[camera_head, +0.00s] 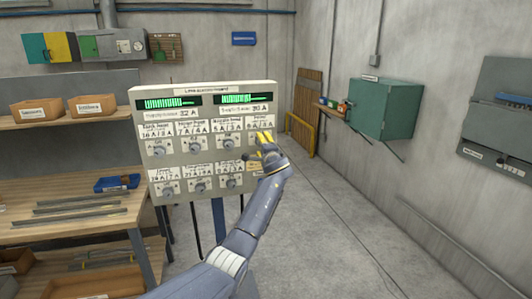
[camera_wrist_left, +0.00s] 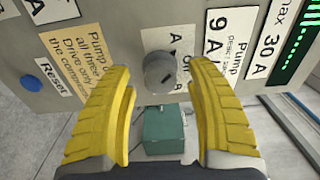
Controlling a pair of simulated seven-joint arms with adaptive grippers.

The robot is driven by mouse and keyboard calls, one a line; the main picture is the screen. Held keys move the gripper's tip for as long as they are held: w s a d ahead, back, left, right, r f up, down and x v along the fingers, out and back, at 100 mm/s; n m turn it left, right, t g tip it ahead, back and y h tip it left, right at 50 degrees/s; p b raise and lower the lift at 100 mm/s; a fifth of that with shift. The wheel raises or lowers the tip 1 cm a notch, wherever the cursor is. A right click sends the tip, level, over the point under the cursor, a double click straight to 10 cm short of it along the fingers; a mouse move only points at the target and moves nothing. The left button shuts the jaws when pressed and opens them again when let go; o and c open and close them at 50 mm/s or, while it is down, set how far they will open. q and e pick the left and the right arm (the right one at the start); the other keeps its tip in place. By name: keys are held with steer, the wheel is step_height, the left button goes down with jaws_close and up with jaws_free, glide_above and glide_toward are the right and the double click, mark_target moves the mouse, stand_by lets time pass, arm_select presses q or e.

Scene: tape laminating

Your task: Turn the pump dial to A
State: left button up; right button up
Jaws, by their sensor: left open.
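The pump dial (camera_wrist_left: 158,72) is a round grey knob on the panel, beside a label reading "Pump" and "9 A" (camera_wrist_left: 228,45). Letters, including an A, stand on the white plate (camera_wrist_left: 178,40) around it; the knob's exact setting is hard to read. My left gripper (camera_head: 263,145) is open at the panel's right edge and hides the pump dial in the head view. In the left wrist view its yellow fingers stand on either side of the dial, with no clear contact. My right gripper is not in view.
The grey load panel (camera_head: 140,112) carries several other dials and two green displays (camera_head: 172,103). A blue reset button (camera_wrist_left: 31,83) sits near the pump dial. A wooden workbench (camera_head: 80,190) stands left; a green wall cabinet (camera_head: 382,108) hangs right. The floor at right is clear.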

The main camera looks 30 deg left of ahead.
arm_select(q)
steer(key=v, duration=1)
steer(key=shift+s+d, duration=0.2)
steer(key=shift+s, duration=0.05)
